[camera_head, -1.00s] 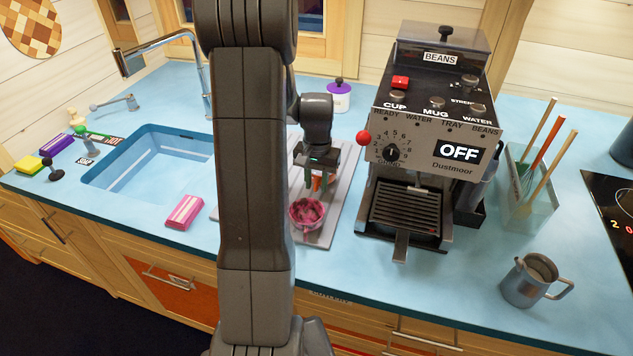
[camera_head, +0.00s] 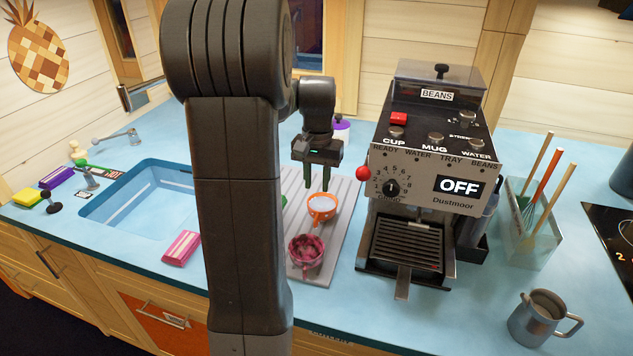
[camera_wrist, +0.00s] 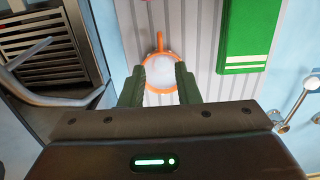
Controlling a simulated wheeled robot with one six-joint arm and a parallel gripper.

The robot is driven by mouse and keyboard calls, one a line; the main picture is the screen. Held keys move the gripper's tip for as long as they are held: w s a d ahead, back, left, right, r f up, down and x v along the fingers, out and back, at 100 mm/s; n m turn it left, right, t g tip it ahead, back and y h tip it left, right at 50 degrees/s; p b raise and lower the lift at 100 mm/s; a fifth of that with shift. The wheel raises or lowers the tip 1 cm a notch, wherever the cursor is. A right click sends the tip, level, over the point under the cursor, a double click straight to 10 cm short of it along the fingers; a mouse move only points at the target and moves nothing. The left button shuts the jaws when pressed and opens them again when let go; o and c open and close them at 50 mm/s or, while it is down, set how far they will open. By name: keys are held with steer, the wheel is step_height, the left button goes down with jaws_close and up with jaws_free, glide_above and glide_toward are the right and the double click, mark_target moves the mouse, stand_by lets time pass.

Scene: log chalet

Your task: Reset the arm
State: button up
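My gripper (camera_head: 317,178) is open, its two dark green fingers apart with nothing between them. It hangs above and just behind an orange cup (camera_head: 322,207) with pale contents, which stands upright on the grey ribbed board (camera_head: 340,215). In the wrist view my gripper (camera_wrist: 160,88) has its fingers on either side of the picture of the orange cup (camera_wrist: 160,74), whose handle points up. The cup appears below the fingertips. My upper arm hides part of the board and counter in the head view.
A pink-stained cup (camera_head: 306,249) stands nearer on the board. A green item (camera_wrist: 248,40) lies beside the orange cup. The coffee machine (camera_head: 425,170), reading OFF, stands close on the right. A steel jug (camera_head: 541,318) is at front right; the sink (camera_head: 140,205) is left.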

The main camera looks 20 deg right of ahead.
mark_target(316, 217)
steer(key=shift+f, duration=0.1)
steer(key=f, duration=1.2)
steer(key=shift+s+a+f+p, duration=0.2)
steer(key=shift+s+f+p, duration=0.05)
steer(key=shift+p, duration=0.15)
step_height(316, 217, up, 3)
steer(key=shift+r, duration=0.65)
steer(key=shift+f, duration=0.15)
